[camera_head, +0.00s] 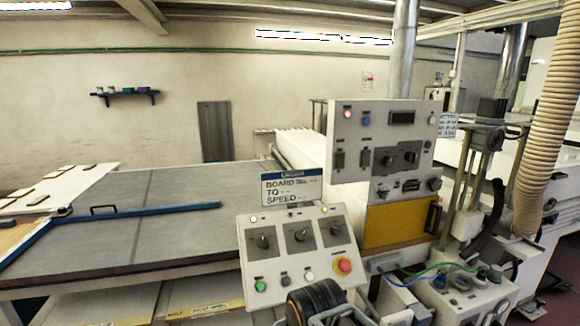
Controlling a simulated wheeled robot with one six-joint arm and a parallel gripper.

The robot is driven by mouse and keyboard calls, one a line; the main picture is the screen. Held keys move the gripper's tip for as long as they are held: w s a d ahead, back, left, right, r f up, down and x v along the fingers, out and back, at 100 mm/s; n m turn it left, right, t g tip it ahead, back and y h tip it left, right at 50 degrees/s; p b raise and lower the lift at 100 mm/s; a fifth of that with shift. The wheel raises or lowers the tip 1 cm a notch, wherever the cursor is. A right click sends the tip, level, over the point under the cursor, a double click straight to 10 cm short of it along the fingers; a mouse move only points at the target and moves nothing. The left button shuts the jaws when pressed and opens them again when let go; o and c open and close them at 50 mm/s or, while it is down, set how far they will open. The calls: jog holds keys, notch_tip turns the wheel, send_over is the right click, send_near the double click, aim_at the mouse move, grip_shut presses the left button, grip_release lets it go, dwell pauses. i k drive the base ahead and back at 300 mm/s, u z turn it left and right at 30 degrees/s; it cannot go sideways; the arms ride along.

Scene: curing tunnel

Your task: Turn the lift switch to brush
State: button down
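A slanted grey control panel (297,262) stands at the lower middle. It carries three black rotary switches on grey plates: a left one (263,241), a middle one (302,235) and a right one (335,229). Their labels are too small to read, so I cannot tell which is the lift switch or where brush is. A dark rounded part, apparently of my arm's end, stands before the panel's lower edge, below the switches and apart from them in the picture. My gripper's fingers cannot be made out.
The panel also has a green button (261,286) and a red button with a yellow surround (344,265). A sign (291,188) stands above it. An upright panel (380,140) with more knobs rises behind. A grey table (130,225) fills the left.

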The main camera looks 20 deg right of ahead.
aim_at(411, 157)
jog(key=z, duration=1.55)
jog(key=i, duration=0.95)
jog(key=u, duration=0.5)
